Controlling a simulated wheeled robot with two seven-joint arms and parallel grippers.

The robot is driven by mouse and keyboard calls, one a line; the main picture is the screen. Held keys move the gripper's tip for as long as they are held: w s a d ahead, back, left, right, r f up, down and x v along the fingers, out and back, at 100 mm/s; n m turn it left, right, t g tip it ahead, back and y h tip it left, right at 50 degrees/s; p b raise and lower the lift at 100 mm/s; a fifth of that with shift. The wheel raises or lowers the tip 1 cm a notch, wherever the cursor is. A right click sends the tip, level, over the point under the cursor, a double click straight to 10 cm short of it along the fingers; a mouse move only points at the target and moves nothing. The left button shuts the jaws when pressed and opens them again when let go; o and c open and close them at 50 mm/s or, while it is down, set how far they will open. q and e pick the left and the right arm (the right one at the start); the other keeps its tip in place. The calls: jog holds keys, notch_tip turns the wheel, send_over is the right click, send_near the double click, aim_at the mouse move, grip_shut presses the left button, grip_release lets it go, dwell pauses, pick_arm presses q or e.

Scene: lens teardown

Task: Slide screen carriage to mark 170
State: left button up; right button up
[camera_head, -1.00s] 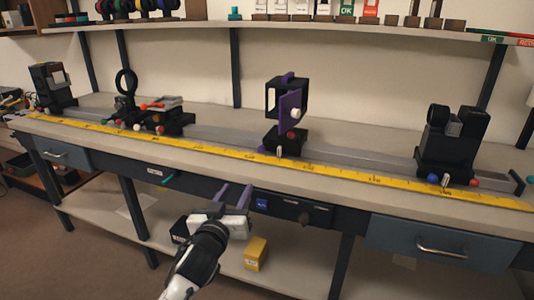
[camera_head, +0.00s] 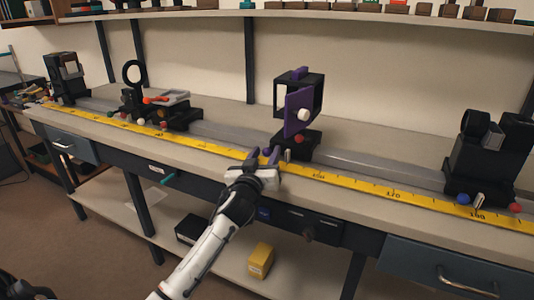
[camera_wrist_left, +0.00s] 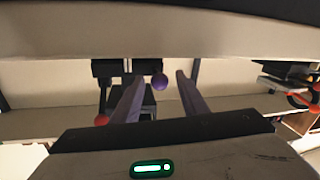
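The screen carriage (camera_head: 298,143) sits on the grey rail, with a purple screen panel (camera_head: 298,112) in a black frame, a white knob, a red knob and a purple knob (camera_head: 266,151) at its front left. My left gripper (camera_head: 263,157) is at the carriage's front left, its purple fingers open. In the left wrist view the fingers (camera_wrist_left: 155,100) stand apart, with the purple knob (camera_wrist_left: 159,82) between and beyond their tips; contact cannot be told. The yellow scale (camera_head: 350,187) runs along the bench front; a label that looks like 170 (camera_head: 393,195) lies right of the carriage. My right gripper is not in view.
A black double-post carriage (camera_head: 482,160) stands on the rail at the right. A ring holder (camera_head: 134,75) and another low carriage stand to the left. The rail (camera_head: 385,168) is clear between the screen carriage and the right one. A yellow box (camera_head: 261,260) is on the lower shelf.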

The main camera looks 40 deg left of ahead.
pick_arm(q)
jog(key=shift+w+a, duration=0.3)
jog(key=shift+w, duration=0.35)
grip_shut()
